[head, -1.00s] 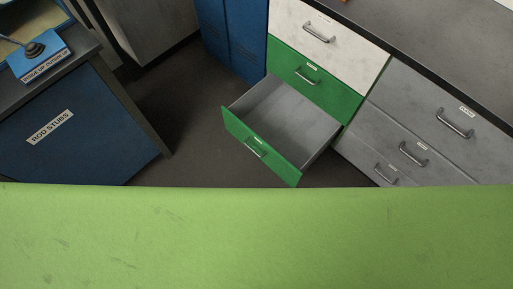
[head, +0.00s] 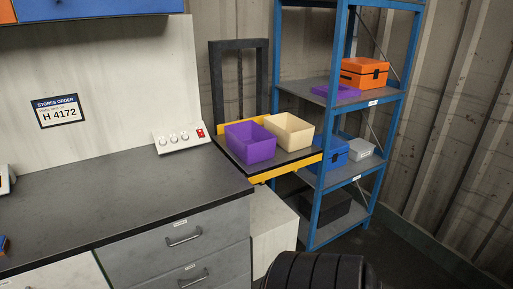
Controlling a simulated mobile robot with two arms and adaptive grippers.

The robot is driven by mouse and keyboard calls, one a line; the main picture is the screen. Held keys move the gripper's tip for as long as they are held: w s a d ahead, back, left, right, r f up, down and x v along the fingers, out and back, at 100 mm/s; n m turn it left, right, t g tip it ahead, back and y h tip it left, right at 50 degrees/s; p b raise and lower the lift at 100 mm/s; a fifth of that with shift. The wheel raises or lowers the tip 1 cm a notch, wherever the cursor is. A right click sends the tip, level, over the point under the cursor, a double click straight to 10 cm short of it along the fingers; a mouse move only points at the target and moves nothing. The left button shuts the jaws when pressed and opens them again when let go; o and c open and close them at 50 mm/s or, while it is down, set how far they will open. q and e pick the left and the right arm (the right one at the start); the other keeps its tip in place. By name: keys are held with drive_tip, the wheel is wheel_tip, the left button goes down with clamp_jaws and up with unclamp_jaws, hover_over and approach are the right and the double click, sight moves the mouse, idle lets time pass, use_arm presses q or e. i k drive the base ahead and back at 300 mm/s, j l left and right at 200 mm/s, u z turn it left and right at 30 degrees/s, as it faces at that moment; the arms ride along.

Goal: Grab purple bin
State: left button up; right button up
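The purple bin (head: 249,147) is an open-topped box. It stands on a dark platform with yellow edges (head: 271,174), just past the right end of the workbench. A cream bin (head: 290,133) of similar shape stands right beside it on the same platform. Neither of my grippers shows in the head view. A black ribbed part at the bottom edge looks like part of my own arm.
The workbench (head: 100,205) with grey drawers (head: 178,238) runs along the left. A control box (head: 182,139) sits at its back. A blue shelf unit (head: 335,97) at right holds an orange case (head: 364,73), a flat purple item (head: 336,92) and a blue box (head: 334,154).

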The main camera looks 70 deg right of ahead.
sight(251, 142)
drive_tip(key=z, duration=2.2)
